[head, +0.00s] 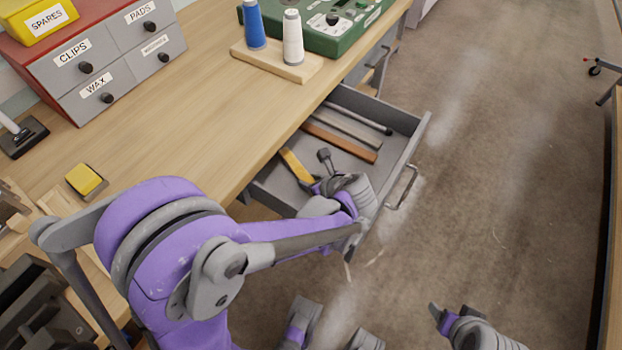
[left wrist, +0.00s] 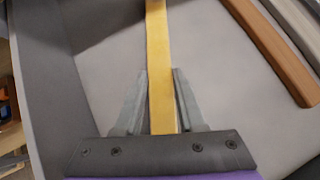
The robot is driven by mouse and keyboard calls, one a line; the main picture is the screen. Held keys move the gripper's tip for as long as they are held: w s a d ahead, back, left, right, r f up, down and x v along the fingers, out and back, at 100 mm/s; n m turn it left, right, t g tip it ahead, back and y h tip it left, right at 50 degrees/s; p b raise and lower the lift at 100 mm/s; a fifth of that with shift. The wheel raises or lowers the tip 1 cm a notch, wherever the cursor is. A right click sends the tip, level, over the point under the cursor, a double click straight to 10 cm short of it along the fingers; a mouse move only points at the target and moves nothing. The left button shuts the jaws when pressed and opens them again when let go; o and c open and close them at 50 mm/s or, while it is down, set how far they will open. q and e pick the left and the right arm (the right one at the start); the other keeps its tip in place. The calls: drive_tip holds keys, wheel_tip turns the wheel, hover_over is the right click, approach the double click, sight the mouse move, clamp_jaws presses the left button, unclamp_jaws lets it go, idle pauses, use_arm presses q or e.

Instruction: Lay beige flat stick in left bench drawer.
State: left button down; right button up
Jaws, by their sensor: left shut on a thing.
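The beige flat stick, yellowish in the picture, (head: 294,164) is inside the open bench drawer (head: 408,148), toward the drawer's near end. My left gripper (head: 318,176) reaches down into the drawer and is shut on the stick. The left wrist view shows the stick (left wrist: 158,60) running straight out between the two grey fingers (left wrist: 160,100), over the grey drawer floor. Whether the stick touches the floor I cannot tell. My right gripper (head: 440,317) shows only partly at the bottom right, over the floor and away from the drawer; its jaws are not clear.
A brown stick (head: 340,142) and grey sticks (head: 346,126) lie in the drawer's far part. On the bench (head: 200,140) stand a spool block (head: 276,64), a green device (head: 345,30), a labelled drawer cabinet (head: 110,65) and a yellow block (head: 86,179).

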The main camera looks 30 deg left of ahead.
use_arm(q)
drive_tip(key=shift+f, duration=0.15)
use_arm(e)
drive_tip(key=shift+f, duration=0.15)
use_arm(q)
drive_tip(key=shift+c, duration=2.1)
unclamp_jaws()
